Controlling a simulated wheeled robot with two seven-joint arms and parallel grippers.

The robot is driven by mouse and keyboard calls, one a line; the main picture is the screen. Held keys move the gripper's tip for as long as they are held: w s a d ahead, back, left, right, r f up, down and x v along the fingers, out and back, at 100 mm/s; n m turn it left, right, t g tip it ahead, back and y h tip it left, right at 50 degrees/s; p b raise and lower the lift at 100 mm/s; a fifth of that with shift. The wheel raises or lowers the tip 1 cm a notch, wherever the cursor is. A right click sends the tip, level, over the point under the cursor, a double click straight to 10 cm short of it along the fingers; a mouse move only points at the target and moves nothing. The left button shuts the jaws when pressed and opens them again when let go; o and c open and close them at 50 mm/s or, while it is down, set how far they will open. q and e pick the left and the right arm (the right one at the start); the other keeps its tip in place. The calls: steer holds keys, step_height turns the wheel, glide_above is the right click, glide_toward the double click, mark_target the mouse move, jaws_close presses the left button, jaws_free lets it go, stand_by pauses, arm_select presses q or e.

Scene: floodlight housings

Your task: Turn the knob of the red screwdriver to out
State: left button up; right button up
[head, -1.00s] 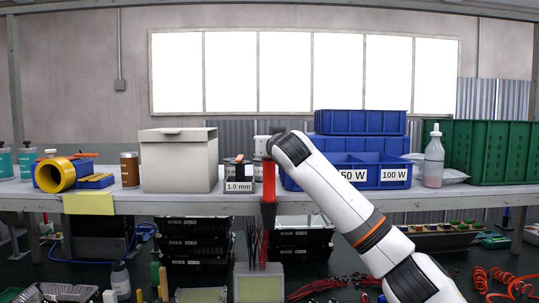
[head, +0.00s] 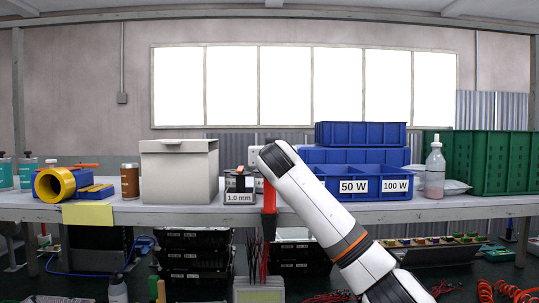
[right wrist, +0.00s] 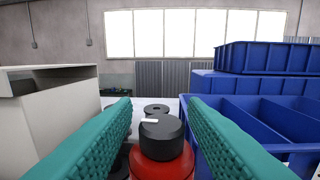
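The red screwdriver (head: 269,197) stands upright at the bench's front edge, beside the 1.0 mm label. In the right wrist view its red body (right wrist: 162,165) shows below a black knob (right wrist: 165,140). A white mark on the knob top points to the left. My right gripper (right wrist: 160,112) is open. Its teal fingers are on either side of the knob with a gap on both sides. In the head view my right arm's end hides most of that gripper and the screwdriver's top. My left gripper is not in view.
A grey lidded box (head: 179,172) stands left of the screwdriver, and blue bins (head: 361,168) labelled 50 W and 100 W stand right. A grey holder labelled 1.0 mm (head: 239,197) is close by. A bottle (head: 434,172) and a green crate (head: 490,165) are farther right.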

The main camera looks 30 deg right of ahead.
stand_by(0.3)
steer(key=shift+s+a+f+b, duration=0.1)
steer(key=shift+s+a+b, duration=0.05)
steer(key=shift+s+b, duration=0.2)
steer(key=b+v, duration=0.4)
steer(key=v, duration=0.7)
steer(key=shift+s, duration=0.1)
